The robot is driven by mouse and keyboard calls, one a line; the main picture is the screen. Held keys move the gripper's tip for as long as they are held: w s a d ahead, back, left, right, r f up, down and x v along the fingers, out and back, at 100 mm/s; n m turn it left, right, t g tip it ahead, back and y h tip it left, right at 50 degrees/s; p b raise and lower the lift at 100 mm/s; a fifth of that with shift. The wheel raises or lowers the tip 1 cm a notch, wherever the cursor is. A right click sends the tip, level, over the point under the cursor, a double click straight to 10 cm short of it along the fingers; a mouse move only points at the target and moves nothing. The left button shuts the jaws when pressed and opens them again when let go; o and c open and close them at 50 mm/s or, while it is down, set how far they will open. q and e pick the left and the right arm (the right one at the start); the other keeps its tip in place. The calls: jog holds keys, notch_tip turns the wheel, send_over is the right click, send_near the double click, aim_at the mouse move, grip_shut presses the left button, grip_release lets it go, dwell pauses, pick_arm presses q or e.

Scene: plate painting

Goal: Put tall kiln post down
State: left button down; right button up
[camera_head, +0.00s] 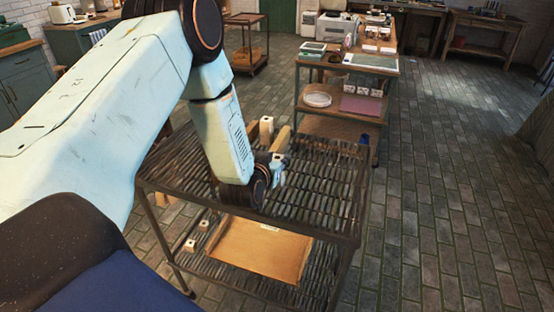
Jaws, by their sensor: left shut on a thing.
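My left gripper (277,160) is over the slatted top of a metal rack cart (325,195), its fingers small and partly hidden by my wrist. It is shut on a tan post (282,140), which leans slightly and shows above the fingers. The lower end of this post is hidden, so I cannot tell whether it touches the slats. My right gripper is not in view.
The right part of the rack top is clear. Behind stands a wooden table (388,85) with trays and a white plate (317,99). Open brick floor lies to the right.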

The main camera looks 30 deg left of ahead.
pick_arm(q)
jog(key=c, duration=1.2)
grip_release()
jog(key=shift+s+a, duration=0.15)
jog(key=shift+o, duration=1.3)
jog(key=shift+d, duration=0.25)
jog(key=shift+a, duration=0.1)
jog(key=shift+a+r, duration=0.1)
jog(key=v, duration=1.1)
jog(key=s+d+f+m+g+h, duration=0.1)
jog(key=s+d+f+g+h, duration=0.1)
jog(key=s+d+f+g, duration=0.35)
jog(key=s+d+f+m+g+h, duration=0.1)
jog(key=s+d+f+g, duration=0.15)
jog(key=s+f, duration=0.65)
jog(key=s+d+f+g, duration=0.1)
jog(key=s+f+g, duration=0.1)
jog(key=s, duration=0.5)
jog(key=s+d+f+g, duration=0.1)
jog(key=s+f+g, duration=0.1)
jog(key=s, duration=0.6)
jog(key=shift+s+d+f+g+h+p, duration=0.2)
jog(key=shift+d+f+g+h+p, duration=0.15)
jog(key=shift+g, duration=0.45)
jog(key=shift+d, duration=0.1)
